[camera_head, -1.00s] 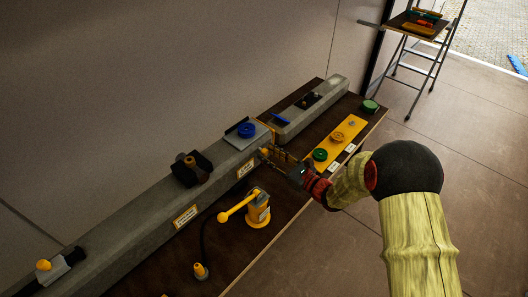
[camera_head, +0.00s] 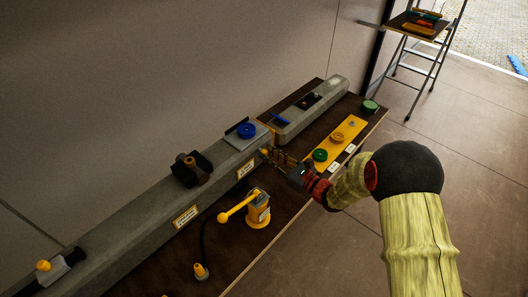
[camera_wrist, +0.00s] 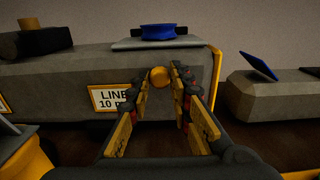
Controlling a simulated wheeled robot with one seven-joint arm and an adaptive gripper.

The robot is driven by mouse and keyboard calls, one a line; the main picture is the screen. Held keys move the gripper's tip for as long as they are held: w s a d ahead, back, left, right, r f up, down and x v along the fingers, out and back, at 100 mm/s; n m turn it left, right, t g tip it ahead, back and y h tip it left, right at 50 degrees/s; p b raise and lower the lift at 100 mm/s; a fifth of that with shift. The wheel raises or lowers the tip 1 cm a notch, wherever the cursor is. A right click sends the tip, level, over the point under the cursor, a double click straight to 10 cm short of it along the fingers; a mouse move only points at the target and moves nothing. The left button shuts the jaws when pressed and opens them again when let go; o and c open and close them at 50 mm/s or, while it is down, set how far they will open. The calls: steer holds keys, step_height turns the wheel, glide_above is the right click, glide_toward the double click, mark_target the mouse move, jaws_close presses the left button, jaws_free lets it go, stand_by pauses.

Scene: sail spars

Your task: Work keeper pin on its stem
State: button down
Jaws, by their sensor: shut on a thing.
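The keeper pin shows as a yellow round knob (camera_wrist: 159,76) on the front face of the long grey spar (camera_wrist: 70,80), near its right end. Its stem is hidden behind the knob. My gripper (camera_wrist: 160,80) is shut on the knob, with one finger at each side of it. In the head view my gripper (camera_head: 273,155) reaches the spar's front from the right, and the knob there is small and partly covered.
A blue round piece (camera_wrist: 158,32) sits on a plate on top of the spar. A yellow hand pump (camera_head: 258,209) stands in front on the bench. A yellow board (camera_head: 335,145) with round pieces lies to the right. A second grey spar (camera_head: 312,108) lies beyond a gap.

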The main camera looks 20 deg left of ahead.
steer(key=shift+s+d, duration=0.15)
steer(key=shift+d, duration=0.35)
steer(key=c, duration=1.5)
jaws_free()
steer(key=shift+c, duration=0.2)
steer(key=shift+d, duration=0.1)
